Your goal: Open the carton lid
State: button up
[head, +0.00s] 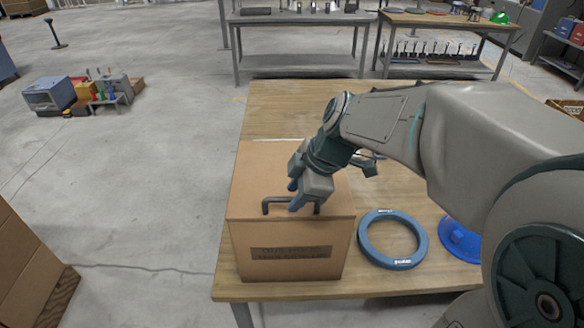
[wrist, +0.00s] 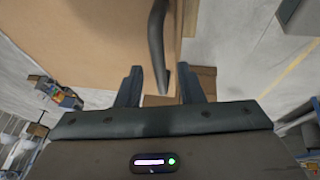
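The brown carton (head: 288,245) stands on the wooden table with its lid (head: 258,175) shut flat. A dark bar handle (head: 270,204) sits on the lid near its front edge. My gripper (head: 298,198) is over the handle, hiding its middle and right part. In the wrist view the handle (wrist: 157,45) runs down between the two spread fingers of my gripper (wrist: 165,88), with gaps on both sides. The fingers look open, and I cannot tell whether either one touches the handle. The carton's cardboard (wrist: 75,40) fills the upper left of the wrist view.
A blue ring (head: 392,240) lies right of the carton on the table (head: 290,100), with a blue round item (head: 460,238) beyond it. My arm spans the table's right side. The table's far left part is bare. Another large box (head: 25,265) stands on the floor at left.

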grip_shut()
jog(key=shift+r, duration=0.15)
